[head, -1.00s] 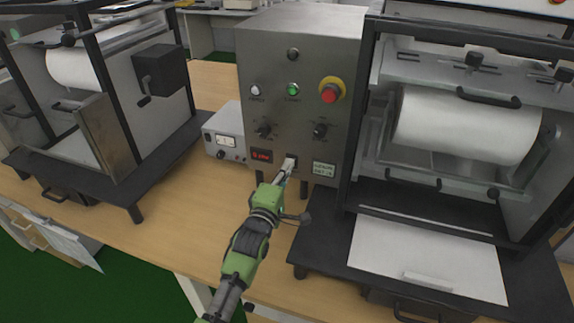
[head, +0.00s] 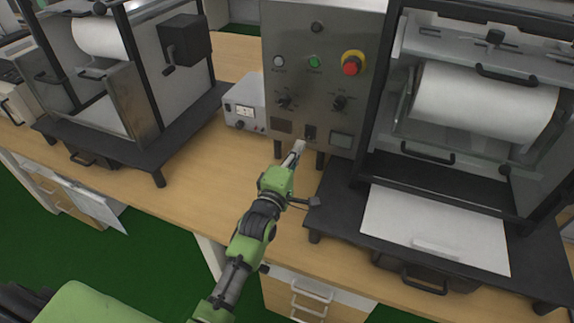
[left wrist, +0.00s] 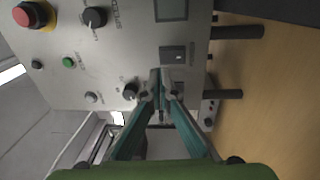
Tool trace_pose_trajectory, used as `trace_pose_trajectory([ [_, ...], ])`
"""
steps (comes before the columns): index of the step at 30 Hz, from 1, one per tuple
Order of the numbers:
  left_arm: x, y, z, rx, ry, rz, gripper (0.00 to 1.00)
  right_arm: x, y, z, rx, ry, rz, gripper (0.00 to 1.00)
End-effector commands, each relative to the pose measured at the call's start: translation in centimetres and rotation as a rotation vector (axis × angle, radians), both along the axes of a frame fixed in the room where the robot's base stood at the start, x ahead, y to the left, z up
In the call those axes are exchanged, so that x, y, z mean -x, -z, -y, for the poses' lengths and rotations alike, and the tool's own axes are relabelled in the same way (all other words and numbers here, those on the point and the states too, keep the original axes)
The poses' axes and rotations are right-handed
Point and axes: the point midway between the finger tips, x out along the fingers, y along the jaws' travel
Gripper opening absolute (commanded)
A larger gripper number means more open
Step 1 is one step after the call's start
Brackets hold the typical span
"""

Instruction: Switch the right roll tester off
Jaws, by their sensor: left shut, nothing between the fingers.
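The right roll tester (head: 485,100) has a white roll and a black frame. Its grey control box (head: 300,45) carries a red emergency button (head: 351,64), knobs, a green button (head: 314,62), a dark display (head: 282,126) and a black power switch (head: 311,132). The green button and both small screens look unlit. My left gripper (head: 298,148) is shut and empty, just below and in front of the switch. In the left wrist view its fingertips (left wrist: 161,78) are together beside the switch (left wrist: 177,54), apparently clear of it. My right gripper is not in view.
A second roll tester (head: 110,70) stands on the left of the wooden table (head: 205,185). A small grey meter box (head: 244,104) stands between them. The table is clear in front of the control box. Drawers (head: 305,298) hang below its front edge.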

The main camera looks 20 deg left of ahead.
Motion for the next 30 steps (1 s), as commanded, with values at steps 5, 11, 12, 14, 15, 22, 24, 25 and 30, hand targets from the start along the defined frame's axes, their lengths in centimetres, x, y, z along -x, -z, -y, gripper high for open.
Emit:
trace_pose_trajectory([
  [5,2.9,-0.1,-0.1,0.001,0.0,-0.001,0.0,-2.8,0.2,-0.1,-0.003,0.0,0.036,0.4],
  [11,5.7,-0.6,-0.2,0.0,0.0,-0.001,0.0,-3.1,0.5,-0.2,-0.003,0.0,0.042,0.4],
  [12,6.1,-0.7,-0.2,0.0,0.0,0.0,0.0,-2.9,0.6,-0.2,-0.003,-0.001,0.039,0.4],
  [14,6.6,-0.7,-0.2,0.0,0.0,-0.001,0.0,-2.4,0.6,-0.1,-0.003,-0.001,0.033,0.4],
  [15,6.8,-0.8,-0.3,0.0,0.0,0.0,0.0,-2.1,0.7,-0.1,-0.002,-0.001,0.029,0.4],
  [22,7.1,-0.9,-0.3,0.0,0.0,0.0,0.0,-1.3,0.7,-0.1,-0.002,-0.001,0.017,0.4],
  [24,7.1,-0.9,-0.3,0.0,0.0,0.0,0.0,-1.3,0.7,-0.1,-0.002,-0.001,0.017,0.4],
  [25,7.1,-0.9,-0.3,0.0,0.0,0.0,0.0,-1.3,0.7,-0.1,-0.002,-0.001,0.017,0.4],
  [30,7.1,-0.9,-0.3,0.0,0.0,0.0,0.0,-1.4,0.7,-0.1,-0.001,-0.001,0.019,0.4],
])
